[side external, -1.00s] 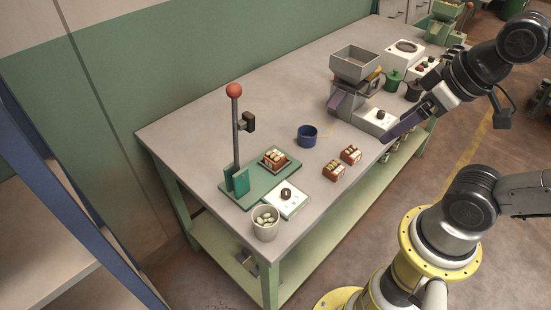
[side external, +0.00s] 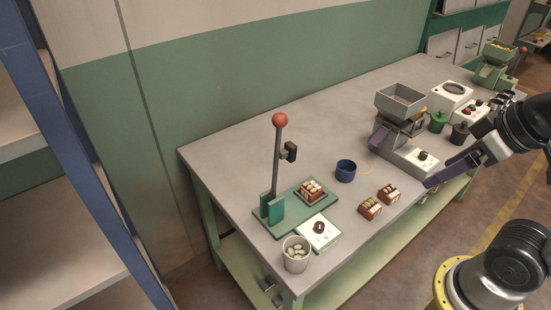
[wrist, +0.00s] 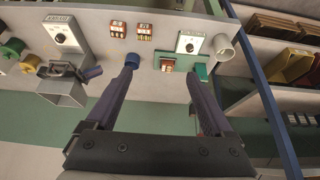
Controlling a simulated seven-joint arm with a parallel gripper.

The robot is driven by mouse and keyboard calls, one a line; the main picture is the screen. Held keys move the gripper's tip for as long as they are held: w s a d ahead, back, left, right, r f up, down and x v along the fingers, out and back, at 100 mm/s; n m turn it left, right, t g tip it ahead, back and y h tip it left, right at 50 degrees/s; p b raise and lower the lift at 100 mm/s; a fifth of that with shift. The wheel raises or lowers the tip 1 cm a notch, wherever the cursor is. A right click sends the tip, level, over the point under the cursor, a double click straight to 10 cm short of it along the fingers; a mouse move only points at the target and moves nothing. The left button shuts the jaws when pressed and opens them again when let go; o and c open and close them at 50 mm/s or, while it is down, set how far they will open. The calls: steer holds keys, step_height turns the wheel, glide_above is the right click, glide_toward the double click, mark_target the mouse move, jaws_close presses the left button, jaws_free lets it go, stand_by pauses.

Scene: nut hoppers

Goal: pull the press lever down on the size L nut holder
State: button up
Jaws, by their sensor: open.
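The press lever (side external: 277,155) is a grey upright rod with a red ball (side external: 280,119) on top, standing on a green base plate (side external: 292,218). A brown nut holder (side external: 312,190) with pale nuts sits on that plate; it also shows in the wrist view (wrist: 168,66). Two similar brown nut holders stand on the bench, one nearer (side external: 370,208) and one farther right (side external: 389,194). Size marks are too small to read. My gripper (wrist: 162,70) is open and empty, well right of the lever in the side view. In the wrist view a finger partly covers the press area.
A nut hopper (side external: 401,97) with a dial unit stands beside my gripper. A blue cup (side external: 345,171) sits between it and the press. A dial panel (side external: 319,231) and a cup of pale nuts (side external: 296,255) stand in front of the press. The bench behind the press is clear.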

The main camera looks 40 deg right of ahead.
steer(key=shift+c, duration=1.2)
steer(key=shift+s+f, duration=0.1)
steer(key=shift+c, duration=0.5)
steer(key=w+d+r+n+g+h, duration=0.1)
steer(key=d+r+n+g+h, duration=0.35)
steer(key=d+r+n, duration=0.3)
steer(key=w+a+r+n+g+h, duration=0.1)
steer(key=w+r+n+h, duration=0.2)
steer(key=w, duration=0.4)
steer(key=w+a+r+n+h, duration=0.2)
steer(key=w+r+n+h, duration=0.15)
steer(key=w, duration=0.25)
steer(key=w+a+f+n+t+h, duration=0.25)
steer(key=w+a+n+h, duration=0.2)
steer(key=w+a, duration=0.65)
steer(key=s+a+f+n+t, duration=0.1)
steer(key=a+f+n+t, duration=0.3)
steer(key=a, duration=0.5)
steer(key=s+a+f+n+t, duration=0.1)
steer(key=a+f+n, duration=0.1)
steer(key=a+f, duration=0.55)
steer(key=r+x, duration=0.2)
steer(key=x, duration=1)
steer(key=shift+w+h, duration=0.45)
